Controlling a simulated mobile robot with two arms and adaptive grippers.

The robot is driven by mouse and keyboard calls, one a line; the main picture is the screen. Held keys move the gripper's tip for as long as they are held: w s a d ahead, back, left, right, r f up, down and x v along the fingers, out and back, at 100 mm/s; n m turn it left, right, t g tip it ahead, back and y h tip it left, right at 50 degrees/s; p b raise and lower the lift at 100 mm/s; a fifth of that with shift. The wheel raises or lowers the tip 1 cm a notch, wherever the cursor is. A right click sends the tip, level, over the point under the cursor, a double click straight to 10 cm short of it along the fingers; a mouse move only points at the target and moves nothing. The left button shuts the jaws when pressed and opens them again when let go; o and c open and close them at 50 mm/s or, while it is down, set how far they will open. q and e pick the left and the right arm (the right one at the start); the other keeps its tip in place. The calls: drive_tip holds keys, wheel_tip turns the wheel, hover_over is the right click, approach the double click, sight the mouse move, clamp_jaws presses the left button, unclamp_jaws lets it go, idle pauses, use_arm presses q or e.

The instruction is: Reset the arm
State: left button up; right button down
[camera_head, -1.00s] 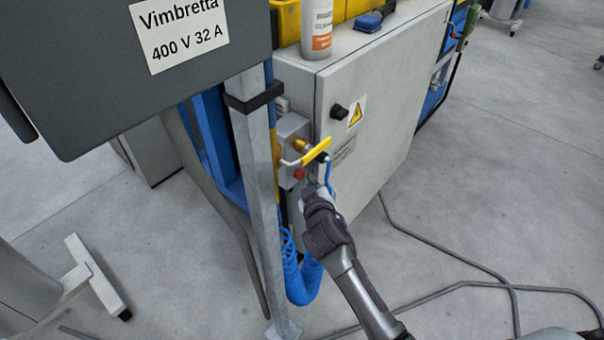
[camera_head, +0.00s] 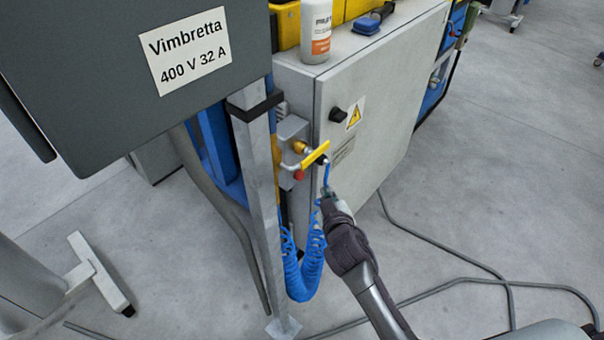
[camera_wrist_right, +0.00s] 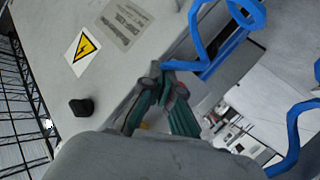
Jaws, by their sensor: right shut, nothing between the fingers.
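My right gripper (camera_head: 328,192) is shut and empty. It is in front of the lower left edge of the grey cabinet (camera_head: 375,120), below the yellow-handled valve (camera_head: 316,154) and apart from it. In the right wrist view its fingertips (camera_wrist_right: 165,75) meet, close to the blue coiled hose (camera_wrist_right: 210,60); I cannot tell whether they touch it. My left gripper is not in view.
The blue coiled hose (camera_head: 300,275) hangs beside a grey metal post (camera_head: 257,190). A dark box labelled Vimbretta (camera_head: 100,90) is at upper left. A white bottle (camera_head: 317,35) stands on the cabinet. Cables (camera_head: 450,285) lie on the otherwise clear floor at right.

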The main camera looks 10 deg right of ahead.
drive_tip(key=shift+s, duration=0.1)
idle(0.4)
drive_tip(key=s+d+f+m+g+y, duration=0.15)
drive_tip(key=s+g, duration=0.45)
drive_tip(key=s, duration=0.9)
drive_tip(key=s+d+f+m+g, duration=0.15)
drive_tip(key=s+g, duration=0.35)
drive_tip(key=s, duration=1.1)
wheel_tip(320, 180, down, 27)
drive_tip(key=s+g, duration=0.1)
drive_tip(key=s, duration=0.1)
drive_tip(key=s+d+f+n+g+p, duration=0.1)
drive_tip(key=s+d+f, duration=0.1)
drive_tip(key=s+f, duration=1.3)
drive_tip(key=shift+s+d+g, duration=0.3)
drive_tip(key=shift+s, duration=0.15)
